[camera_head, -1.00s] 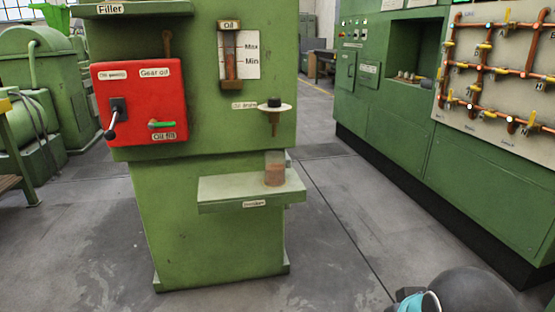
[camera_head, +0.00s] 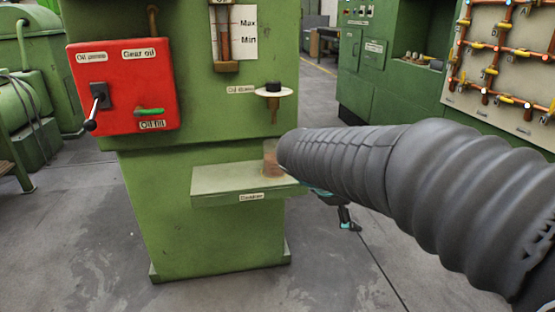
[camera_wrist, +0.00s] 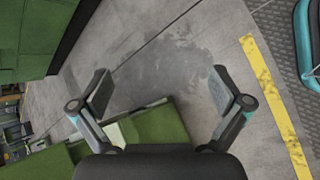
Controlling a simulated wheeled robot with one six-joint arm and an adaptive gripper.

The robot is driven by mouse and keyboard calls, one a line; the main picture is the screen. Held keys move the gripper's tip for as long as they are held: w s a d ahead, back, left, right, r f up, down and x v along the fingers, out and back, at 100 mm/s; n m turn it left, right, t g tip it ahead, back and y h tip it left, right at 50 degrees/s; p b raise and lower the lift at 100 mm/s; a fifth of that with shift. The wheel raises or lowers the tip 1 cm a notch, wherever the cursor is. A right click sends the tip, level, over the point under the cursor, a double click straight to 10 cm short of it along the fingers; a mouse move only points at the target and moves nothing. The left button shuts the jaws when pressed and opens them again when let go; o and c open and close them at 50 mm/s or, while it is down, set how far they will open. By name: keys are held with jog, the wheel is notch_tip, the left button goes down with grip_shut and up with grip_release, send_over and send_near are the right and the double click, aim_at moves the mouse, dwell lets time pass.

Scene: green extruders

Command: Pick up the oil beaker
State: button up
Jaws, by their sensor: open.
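The oil beaker (camera_head: 270,160) is a clear cylinder with brownish oil in its lower part. It stands upright on the green shelf (camera_head: 225,182) labelled container, under the oil drain spout (camera_head: 274,108). My dark arm hides its right side in the head view. My gripper (camera_wrist: 161,88) is open, its two fingers wide apart with nothing between them but floor and a green surface behind. In the head view, part of the gripper shows below my arm, right of the shelf and apart from the beaker. I cannot make out the beaker in the wrist view.
A red gear oil box (camera_head: 123,88) with a black crank and a green lever is on the machine front, left of the shelf. A panel of copper pipes (camera_head: 503,60) is at the right. Grey floor is clear in front of the shelf.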

jog(key=w+a+n+t+h, duration=0.35)
jog(key=w+a+n, duration=0.35)
jog(key=w+a, duration=0.5)
jog(key=n+t, duration=0.6)
jog(key=n, duration=0.1)
send_near(267, 157)
jog(key=x, duration=0.8)
jog(key=shift+p+x, duration=0.3)
jog(key=shift+x, duration=2.4)
jog(key=shift+a+f, duration=0.15)
jog(key=c, duration=1.4)
jog(key=shift+c, duration=0.8)
